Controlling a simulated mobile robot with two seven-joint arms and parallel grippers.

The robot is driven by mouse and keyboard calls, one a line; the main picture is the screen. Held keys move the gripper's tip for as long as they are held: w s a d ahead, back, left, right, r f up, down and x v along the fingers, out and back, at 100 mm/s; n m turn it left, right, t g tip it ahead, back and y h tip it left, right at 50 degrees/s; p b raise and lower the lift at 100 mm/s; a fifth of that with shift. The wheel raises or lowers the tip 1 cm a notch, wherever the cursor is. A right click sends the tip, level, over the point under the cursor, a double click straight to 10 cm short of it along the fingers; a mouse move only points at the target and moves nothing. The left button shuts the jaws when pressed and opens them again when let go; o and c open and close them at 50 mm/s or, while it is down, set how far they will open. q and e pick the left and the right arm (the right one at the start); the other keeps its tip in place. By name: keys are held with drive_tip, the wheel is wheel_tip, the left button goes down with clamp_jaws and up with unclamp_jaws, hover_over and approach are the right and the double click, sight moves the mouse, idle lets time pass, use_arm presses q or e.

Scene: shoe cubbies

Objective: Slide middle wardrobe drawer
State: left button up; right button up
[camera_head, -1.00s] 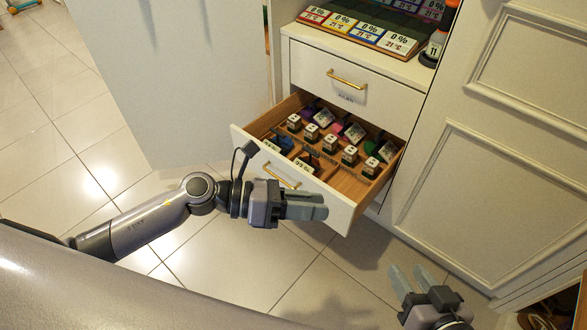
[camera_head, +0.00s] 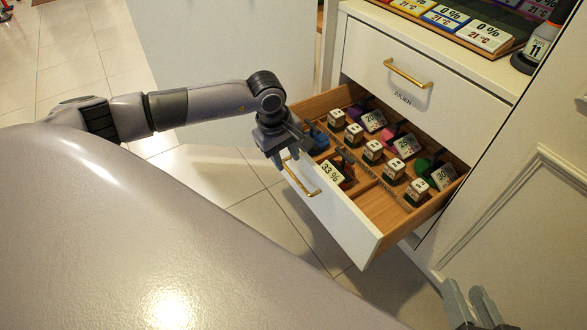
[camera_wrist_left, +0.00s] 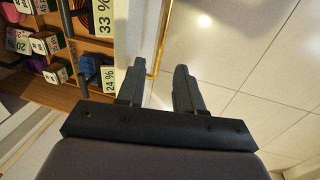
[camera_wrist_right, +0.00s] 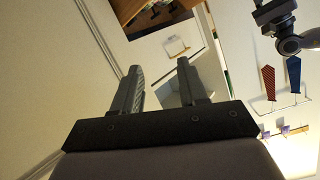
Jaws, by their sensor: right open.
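The pulled-out wardrobe drawer (camera_head: 345,222) has a white front and a wooden inside, with a brass bar handle (camera_head: 300,180). My left gripper (camera_head: 292,158) is at the drawer's left front corner, pointing down, close to the upper end of the handle. In the left wrist view its fingers (camera_wrist_left: 158,88) are apart, and the handle (camera_wrist_left: 161,40) runs down toward the gap between them. I cannot tell whether they touch it. My right gripper (camera_head: 470,298) is open and empty, low at the right; its fingers also show apart in the right wrist view (camera_wrist_right: 160,80).
A closed white drawer (camera_head: 380,105) with a brass handle is above. Several labelled blocks (camera_head: 373,150) and coloured tagged items fill the open drawer. A white panel (camera_head: 215,60) stands at the left. A panelled door (camera_head: 540,220) is at the right. Tiled floor is bare in front.

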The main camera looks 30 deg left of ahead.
sight(291, 173)
use_arm(q)
drive_tip(key=f, duration=0.1)
drive_tip(key=f+b, duration=0.1)
drive_tip(key=f, duration=0.2)
drive_tip(key=shift+w+d+f, duration=0.25)
drive_tip(key=shift+w+f, duration=0.05)
drive_tip(key=shift+w, duration=0.1)
clamp_jaws()
idle(1.0)
